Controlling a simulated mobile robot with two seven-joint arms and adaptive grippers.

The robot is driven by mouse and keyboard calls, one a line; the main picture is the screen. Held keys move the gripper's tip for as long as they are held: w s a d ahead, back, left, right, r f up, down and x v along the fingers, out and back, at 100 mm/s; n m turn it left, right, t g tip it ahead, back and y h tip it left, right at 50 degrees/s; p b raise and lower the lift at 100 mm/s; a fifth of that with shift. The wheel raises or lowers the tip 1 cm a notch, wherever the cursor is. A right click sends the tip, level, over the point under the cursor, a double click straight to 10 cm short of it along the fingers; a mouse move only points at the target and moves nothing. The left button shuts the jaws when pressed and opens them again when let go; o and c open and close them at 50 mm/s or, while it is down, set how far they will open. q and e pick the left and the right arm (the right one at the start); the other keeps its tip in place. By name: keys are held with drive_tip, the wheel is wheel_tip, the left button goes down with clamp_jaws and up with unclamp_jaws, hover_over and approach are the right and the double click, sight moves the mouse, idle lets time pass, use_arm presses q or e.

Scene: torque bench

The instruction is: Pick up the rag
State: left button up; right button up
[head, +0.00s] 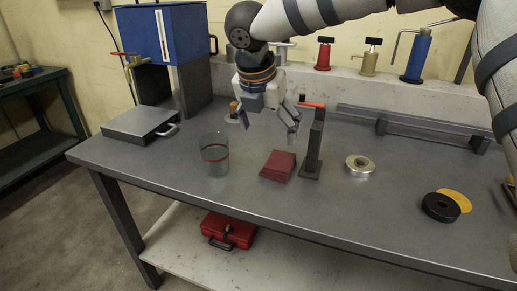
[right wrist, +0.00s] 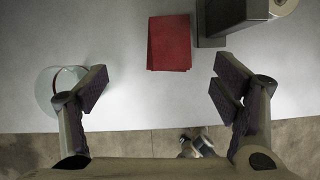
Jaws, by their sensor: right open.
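The rag is a folded dark red cloth (head: 278,166) lying flat on the grey bench, near the middle in the head view. In the right wrist view the rag (right wrist: 169,43) lies at the top centre, beyond the fingertips. My right gripper (head: 283,134) is open and empty, above the bench and behind the rag in the head view. Its two fingers (right wrist: 159,88) are spread wide in the right wrist view, with bare bench between them. The gripper does not touch the rag. My left gripper does not show in either view.
A metal ring (head: 359,166) and a black disc (head: 440,207) lie farther right. A grey flat case (head: 140,125) lies at left.

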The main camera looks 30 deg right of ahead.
hover_over(278, 162)
drive_tip(key=s+a, duration=0.1)
drive_tip(key=a, duration=0.1)
wheel_tip(278, 162, down, 6)
drive_tip(key=shift+s+d+r+b, duration=0.1)
drive_tip(key=shift+b, duration=0.25)
drive_tip(key=x, duration=0.5)
drive_tip(key=shift+d+f, duration=0.15)
drive_tip(key=shift+f, duration=0.15)
drive_tip(key=shift+r, duration=0.15)
drive_tip(key=shift+c, duration=0.6)
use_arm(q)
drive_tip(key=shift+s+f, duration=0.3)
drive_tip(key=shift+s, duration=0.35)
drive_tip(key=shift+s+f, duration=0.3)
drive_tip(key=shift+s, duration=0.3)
use_arm(e)
drive_tip(key=c, duration=1.1)
